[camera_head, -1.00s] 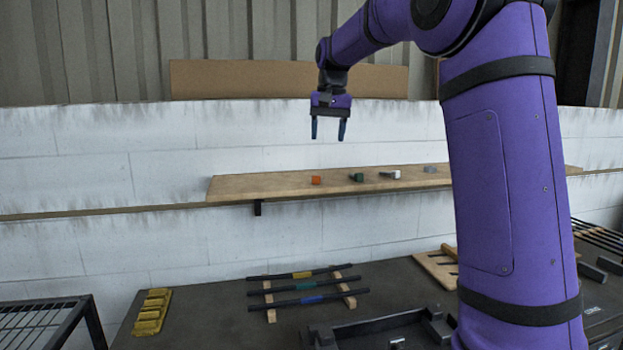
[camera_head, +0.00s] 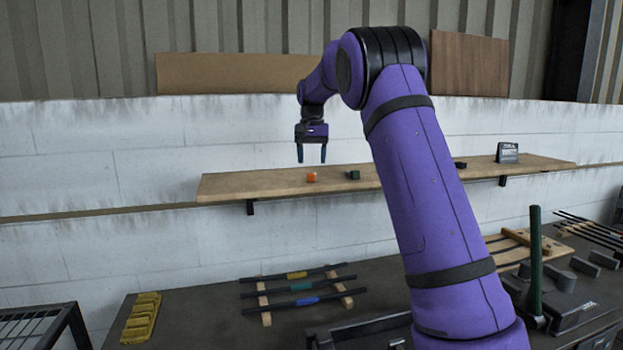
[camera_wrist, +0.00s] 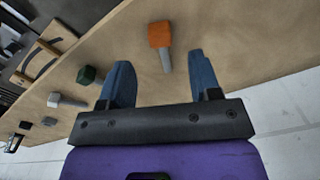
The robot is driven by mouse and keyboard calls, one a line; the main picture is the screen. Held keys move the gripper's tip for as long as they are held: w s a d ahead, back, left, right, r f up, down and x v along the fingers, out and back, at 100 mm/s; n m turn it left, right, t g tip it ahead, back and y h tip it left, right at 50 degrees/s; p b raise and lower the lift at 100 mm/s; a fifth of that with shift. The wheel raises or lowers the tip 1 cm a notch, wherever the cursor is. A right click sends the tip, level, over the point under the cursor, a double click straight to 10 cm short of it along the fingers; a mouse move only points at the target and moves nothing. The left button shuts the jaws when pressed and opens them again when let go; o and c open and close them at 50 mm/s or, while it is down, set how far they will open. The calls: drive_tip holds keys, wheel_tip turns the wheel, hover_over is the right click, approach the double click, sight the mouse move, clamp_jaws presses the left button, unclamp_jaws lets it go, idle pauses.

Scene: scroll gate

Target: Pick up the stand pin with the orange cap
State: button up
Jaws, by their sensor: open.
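The stand pin with the orange cap (camera_head: 311,177) lies on the wooden wall shelf (camera_head: 235,186), near its left end. In the wrist view the pin (camera_wrist: 160,37) shows an orange block-like cap and a short grey shaft that points toward my gripper. My gripper (camera_head: 312,161) is open and empty, pointing down just above the pin in the head view. In the wrist view the pin lies ahead, between the lines of the two blue fingers of my gripper (camera_wrist: 161,75). I cannot tell the exact height gap.
A green-capped pin (camera_head: 353,175) lies to the right on the shelf; it also shows in the wrist view (camera_wrist: 87,75). A white-capped pin (camera_wrist: 55,100) lies farther along. A dark sign (camera_head: 507,153) stands at the shelf's right end. The wall rises behind.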

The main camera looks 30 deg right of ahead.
sight(311, 174)
drive_tip(key=shift+s+a+f, duration=0.1)
drive_tip(key=shift+a+f, duration=0.05)
drive_tip(key=shift+f, duration=2.55)
clamp_jaws()
